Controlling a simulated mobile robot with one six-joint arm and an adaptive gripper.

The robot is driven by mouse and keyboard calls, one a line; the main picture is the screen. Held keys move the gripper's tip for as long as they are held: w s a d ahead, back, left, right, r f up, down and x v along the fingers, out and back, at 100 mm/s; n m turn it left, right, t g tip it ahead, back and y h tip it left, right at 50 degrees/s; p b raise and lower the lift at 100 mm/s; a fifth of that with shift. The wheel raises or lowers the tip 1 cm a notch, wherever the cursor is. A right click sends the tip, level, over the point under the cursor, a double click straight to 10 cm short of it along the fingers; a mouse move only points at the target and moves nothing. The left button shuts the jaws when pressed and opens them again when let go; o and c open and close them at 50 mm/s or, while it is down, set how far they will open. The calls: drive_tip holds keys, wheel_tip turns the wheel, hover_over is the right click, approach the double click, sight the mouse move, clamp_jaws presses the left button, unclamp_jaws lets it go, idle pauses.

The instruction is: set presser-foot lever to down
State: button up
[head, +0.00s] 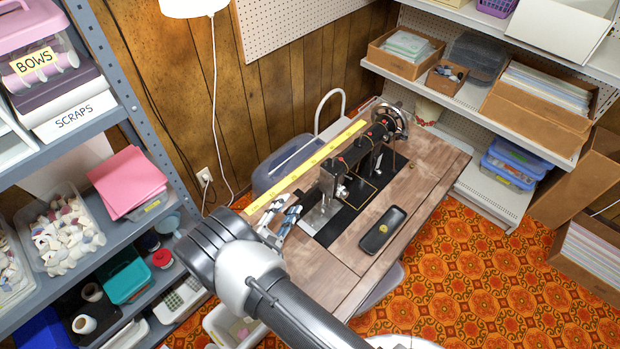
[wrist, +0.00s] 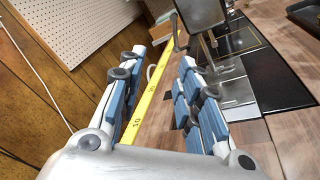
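The black sewing machine (head: 352,165) stands on a wooden treadle table (head: 420,190), with its handwheel at the far end. In the wrist view its grey head end (wrist: 202,14) is at the top, just beyond the fingertips. A thin dark bar (wrist: 178,36) hangs on its left side; it may be the presser-foot lever, but I cannot tell its setting. My gripper (head: 277,224) is over the near left part of the table, short of the machine's head. In the wrist view my gripper (wrist: 160,68) is open, with blue-padded fingers apart and nothing between them.
A yellow measuring tape (head: 305,168) runs along the table's back edge. A black oblong tray (head: 382,229) lies on the table right of the machine. A shelf with bins (head: 125,235) is at the left, a white shelf unit (head: 490,120) at the right.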

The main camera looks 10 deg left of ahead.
sight(315, 182)
drive_tip(key=b+x, duration=0.2)
drive_tip(key=x, duration=1.1)
drive_tip(key=shift+s+d, duration=0.1)
drive_tip(key=shift+o, duration=0.2)
